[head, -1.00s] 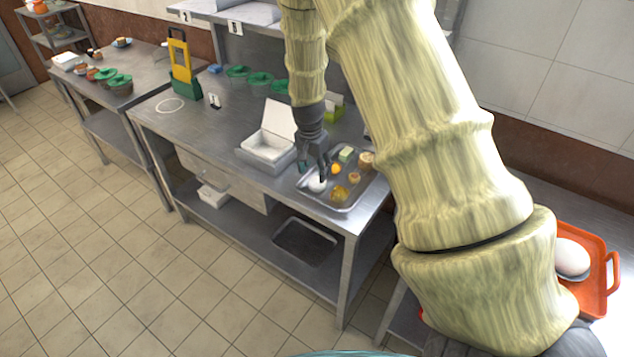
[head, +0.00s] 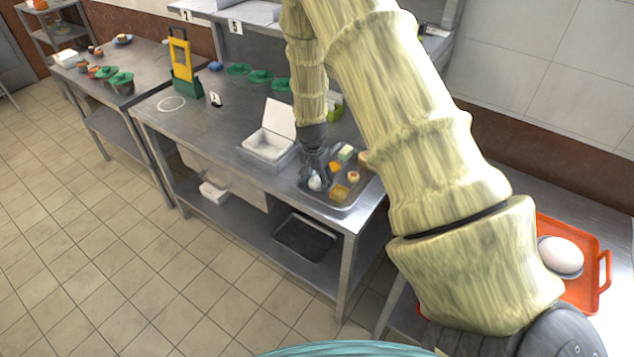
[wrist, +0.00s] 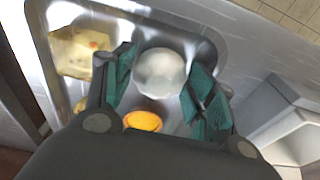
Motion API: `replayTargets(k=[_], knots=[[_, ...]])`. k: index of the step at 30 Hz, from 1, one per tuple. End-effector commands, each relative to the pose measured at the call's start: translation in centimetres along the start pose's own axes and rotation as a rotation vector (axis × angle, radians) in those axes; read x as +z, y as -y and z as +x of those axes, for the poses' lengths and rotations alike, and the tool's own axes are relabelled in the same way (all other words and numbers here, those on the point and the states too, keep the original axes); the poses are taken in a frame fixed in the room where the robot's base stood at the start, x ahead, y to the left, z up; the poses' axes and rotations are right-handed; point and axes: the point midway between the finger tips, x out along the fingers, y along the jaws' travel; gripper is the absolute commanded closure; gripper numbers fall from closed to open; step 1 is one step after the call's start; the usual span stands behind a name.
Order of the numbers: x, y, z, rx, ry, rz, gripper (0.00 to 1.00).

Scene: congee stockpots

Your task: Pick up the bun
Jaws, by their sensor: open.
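The bun looks like a round white ball (wrist: 159,73) in the metal tray (wrist: 38,60). In the wrist view it lies between the two teal fingertips of my open gripper (wrist: 158,85), with a small gap visible on each side. In the head view the white bun (head: 315,183) is at the tray's left end, just under my gripper (head: 316,172), which partly covers it. My gripper points down over the tray (head: 352,203).
An orange round piece (wrist: 143,121) and a yellowish piece (wrist: 80,52) lie close to the bun. An open white box (head: 268,145) stands left of the tray on the steel table. An orange tray (head: 580,290) with a white egg-shaped thing is at right.

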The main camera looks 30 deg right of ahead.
Motion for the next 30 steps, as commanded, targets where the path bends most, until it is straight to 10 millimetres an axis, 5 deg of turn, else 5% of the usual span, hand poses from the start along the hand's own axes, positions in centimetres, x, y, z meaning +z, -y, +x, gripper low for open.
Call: replayTargets(k=[4,9,20,30], knots=[[0.0,0.0,0.0,0.000,0.000,0.001,0.45],[0.0,0.0,0.0,0.000,0.000,0.001,0.73],[-0.1,0.0,-0.2,-0.001,0.000,0.000,0.73],[-0.4,0.1,-2.9,-0.002,-0.001,0.001,0.73]])
